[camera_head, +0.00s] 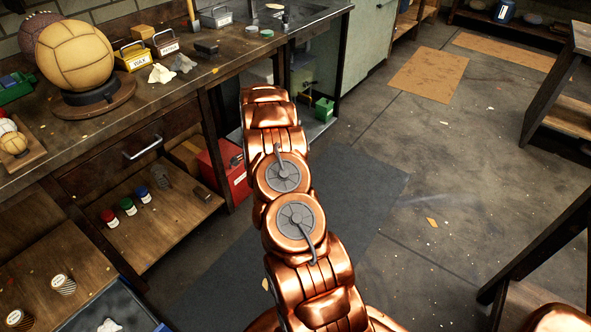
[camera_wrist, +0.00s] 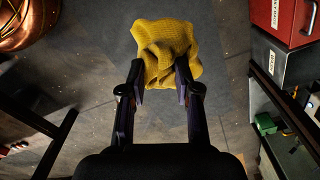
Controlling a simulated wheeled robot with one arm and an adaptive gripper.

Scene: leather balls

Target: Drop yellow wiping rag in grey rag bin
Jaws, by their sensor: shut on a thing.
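The yellow wiping rag (camera_wrist: 166,48) is crumpled between the fingertips of my gripper (camera_wrist: 161,78) in the wrist view. My gripper is shut on it and holds it over the grey floor. In the head view my copper arm hides the gripper and rag.
A wooden workbench (camera_head: 120,108) runs along the left, with balls, small boxes and white and grey rags on top. A dark table (camera_head: 555,95) is at the right. The floor (camera_head: 440,190) between is mostly clear.

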